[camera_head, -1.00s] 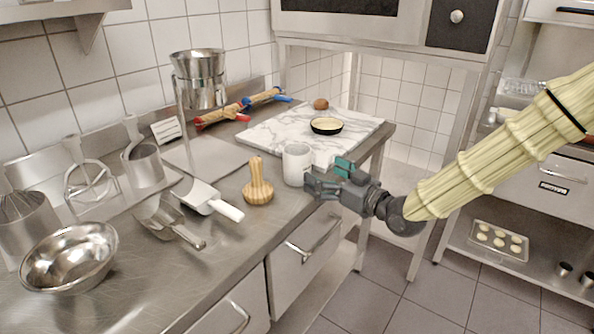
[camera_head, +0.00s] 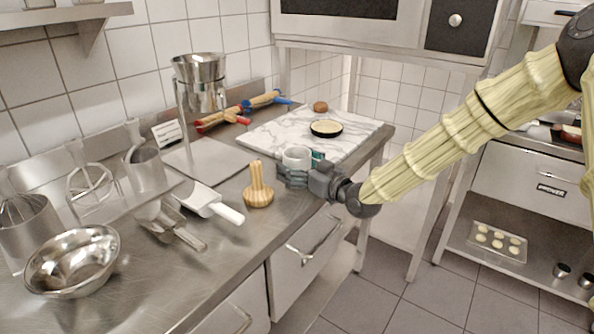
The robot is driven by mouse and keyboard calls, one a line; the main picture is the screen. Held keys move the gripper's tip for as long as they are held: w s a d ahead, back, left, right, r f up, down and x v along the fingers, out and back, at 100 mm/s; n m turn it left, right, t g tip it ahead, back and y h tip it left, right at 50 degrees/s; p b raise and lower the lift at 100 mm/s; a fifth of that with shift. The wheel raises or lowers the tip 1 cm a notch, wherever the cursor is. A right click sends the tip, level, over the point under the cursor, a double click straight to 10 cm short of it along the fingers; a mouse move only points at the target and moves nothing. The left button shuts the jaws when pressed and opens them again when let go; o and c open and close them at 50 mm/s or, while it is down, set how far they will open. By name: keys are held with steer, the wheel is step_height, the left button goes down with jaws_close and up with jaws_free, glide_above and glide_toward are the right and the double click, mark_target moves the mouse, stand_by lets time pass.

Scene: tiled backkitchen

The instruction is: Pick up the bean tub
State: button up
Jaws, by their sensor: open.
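A white tub (camera_head: 297,155), seemingly the bean tub, stands on the steel counter (camera_head: 222,215) close to the marble board. Its upper part and rim show; the gripper hides its lower part, and its contents cannot be made out. My gripper (camera_head: 300,170) is open at the tub, with one dark finger in front of its lower left side and a finger with a teal patch by its right side. I cannot tell whether the fingers touch it.
A wooden pestle-like tool (camera_head: 258,190) stands close to the left of my gripper. A white-handled scoop (camera_head: 210,203) and a metal bowl (camera_head: 72,262) lie further left. The marble board (camera_head: 352,143) behind carries a small black pan (camera_head: 326,129). The counter's front edge runs below the gripper.

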steer(key=shift+w, duration=0.1)
steer(key=shift+c, duration=0.3)
steer(key=c, duration=1.4)
steer(key=shift+o, duration=0.2)
